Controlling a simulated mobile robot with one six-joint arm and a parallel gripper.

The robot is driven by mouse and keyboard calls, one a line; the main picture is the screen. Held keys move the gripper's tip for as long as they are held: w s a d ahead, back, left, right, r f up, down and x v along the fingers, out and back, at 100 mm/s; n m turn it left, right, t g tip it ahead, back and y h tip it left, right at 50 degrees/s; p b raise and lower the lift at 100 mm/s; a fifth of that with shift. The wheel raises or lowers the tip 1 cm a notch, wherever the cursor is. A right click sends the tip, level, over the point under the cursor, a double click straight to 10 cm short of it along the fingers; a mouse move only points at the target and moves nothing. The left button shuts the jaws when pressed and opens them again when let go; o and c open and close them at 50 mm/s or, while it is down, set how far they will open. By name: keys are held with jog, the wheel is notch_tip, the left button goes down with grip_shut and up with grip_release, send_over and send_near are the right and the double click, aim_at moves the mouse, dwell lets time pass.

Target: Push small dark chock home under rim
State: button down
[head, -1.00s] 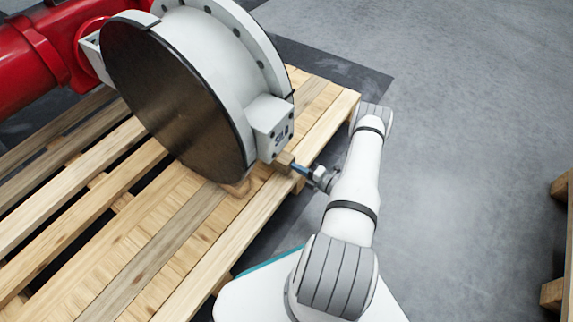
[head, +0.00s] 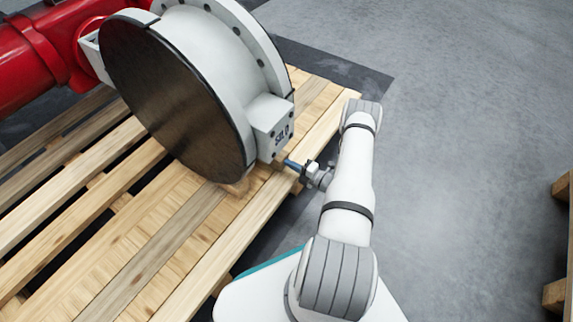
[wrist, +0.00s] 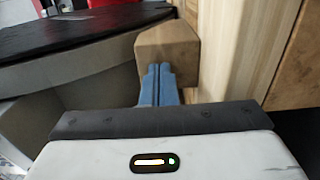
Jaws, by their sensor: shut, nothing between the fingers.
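The small dark chock is a brown wooden block (wrist: 166,48) in the wrist view, beside the pale curved rim of the big round valve body (wrist: 75,72). My gripper (wrist: 158,72) is shut and empty, its blue fingertips against the near face of the chock or very close to it. In the head view my gripper (head: 288,162) points left at the foot of the valve body (head: 225,75), below the lettered white box (head: 272,131). There the chock is mostly hidden beside the fingertips and box. How far it sits under the rim is unclear.
The valve lies on a slatted wooden pallet (head: 150,250). A lighter wooden piece (head: 237,187) shows under the disc's lower edge. A red actuator (head: 35,55) joins the valve at upper left. Grey floor (head: 460,150) is open at right, with other wood (head: 558,292) at the far right edge.

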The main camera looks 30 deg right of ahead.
jog(key=shift+x, duration=0.95)
jog(key=v, duration=1)
jog(key=shift+b, duration=0.35)
dwell(0.4)
jog(key=shift+s, duration=0.2)
dwell(0.4)
